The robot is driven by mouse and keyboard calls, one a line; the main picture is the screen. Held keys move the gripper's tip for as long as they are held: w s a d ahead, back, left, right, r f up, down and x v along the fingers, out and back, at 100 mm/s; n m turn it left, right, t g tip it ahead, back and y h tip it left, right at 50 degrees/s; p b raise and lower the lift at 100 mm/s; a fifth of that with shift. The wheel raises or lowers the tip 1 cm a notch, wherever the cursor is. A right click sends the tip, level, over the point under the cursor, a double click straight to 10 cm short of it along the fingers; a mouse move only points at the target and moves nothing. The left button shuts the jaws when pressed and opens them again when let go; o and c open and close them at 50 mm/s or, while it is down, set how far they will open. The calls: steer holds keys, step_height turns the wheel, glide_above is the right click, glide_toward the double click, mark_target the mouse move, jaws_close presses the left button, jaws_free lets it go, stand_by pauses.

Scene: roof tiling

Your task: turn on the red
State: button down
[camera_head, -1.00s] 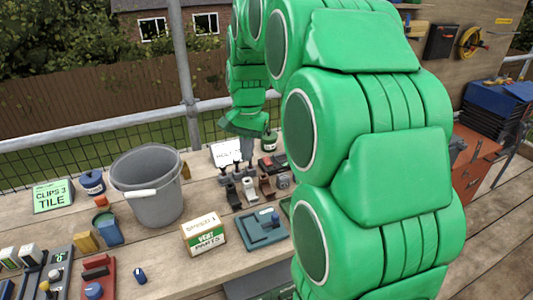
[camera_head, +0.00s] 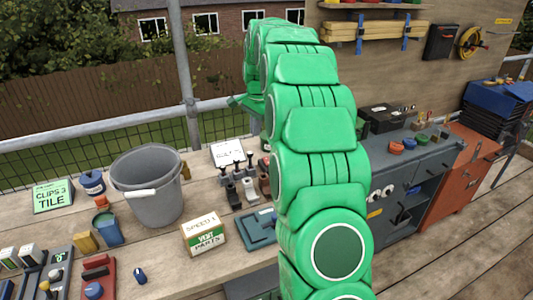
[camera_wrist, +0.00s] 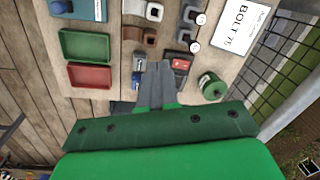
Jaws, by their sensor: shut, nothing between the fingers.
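In the wrist view my gripper (camera_wrist: 162,68) points down at the bench with its grey fingers together and nothing between them. A small dark device with a red top (camera_wrist: 180,64) lies just right of the fingertips. A second dark block (camera_wrist: 138,62) lies just left of them. I cannot tell whether the fingertips touch either one, or whether the red part is on. In the head view my arm hides the fingers and most of this area.
A green tray (camera_wrist: 85,46) and red tray (camera_wrist: 90,77) lie left of the fingers. A green tin (camera_wrist: 212,86) stands right. Clips (camera_wrist: 131,33) and a white card (camera_wrist: 242,28) lie beyond. A grey bucket (camera_head: 147,187) and parts box (camera_head: 203,233) stand on the bench.

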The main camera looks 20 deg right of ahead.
mark_target(266, 158)
steer(key=w+d+f+m, duration=0.4)
steer(key=w+d+f, duration=0.2)
steer(key=w+d, duration=0.3)
steer(key=shift+w+f+t, duration=0.25)
steer(key=shift+w+t, duration=0.15)
steer(key=shift+d+f, duration=0.1)
steer(key=f, duration=0.4)
steer(key=w+f, duration=0.1)
steer(key=f, duration=0.4)
steer(key=w+f, duration=0.1)
steer(key=f, duration=0.3)
steer(key=shift+w+f, duration=0.2)
steer(key=shift+f, duration=0.15)
steer(key=shift+w+f+g, duration=0.2)
steer(key=shift+w+g, duration=0.05)
steer(key=shift+g, duration=0.05)
steer(key=shift+f, duration=0.1)
steer(key=shift+s, duration=0.1)
